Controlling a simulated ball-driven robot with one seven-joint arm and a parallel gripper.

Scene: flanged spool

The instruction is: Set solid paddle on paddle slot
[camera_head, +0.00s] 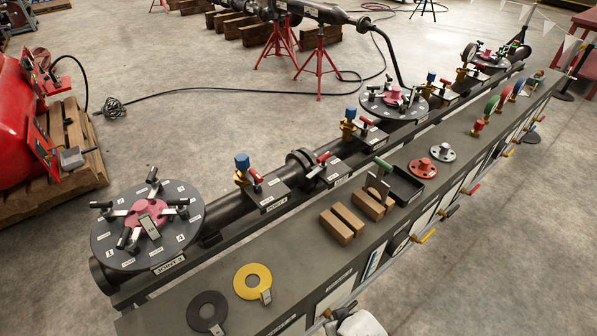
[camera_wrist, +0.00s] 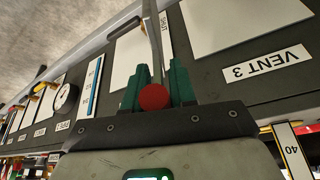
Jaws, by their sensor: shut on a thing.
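My gripper shows in the wrist view (camera_wrist: 154,90), its green fingers shut on a red-ended grey bar (camera_wrist: 154,98). It is at the bench's front face, and I cannot tell whether the bar is fixed there. In the head view only a pale part of my arm shows at the bottom edge. A thin grey plate with a green handle (camera_head: 383,164) stands upright by the rear pair of wooden blocks (camera_head: 368,207); it may be the solid paddle, partly hidden. The front pair of wooden blocks (camera_head: 342,224) has an empty gap, perhaps the paddle slot.
A black tray (camera_head: 402,184) and red and white flanged pieces stand beyond the blocks. A black pipe with valves runs behind. Handles stick out along the bench front.

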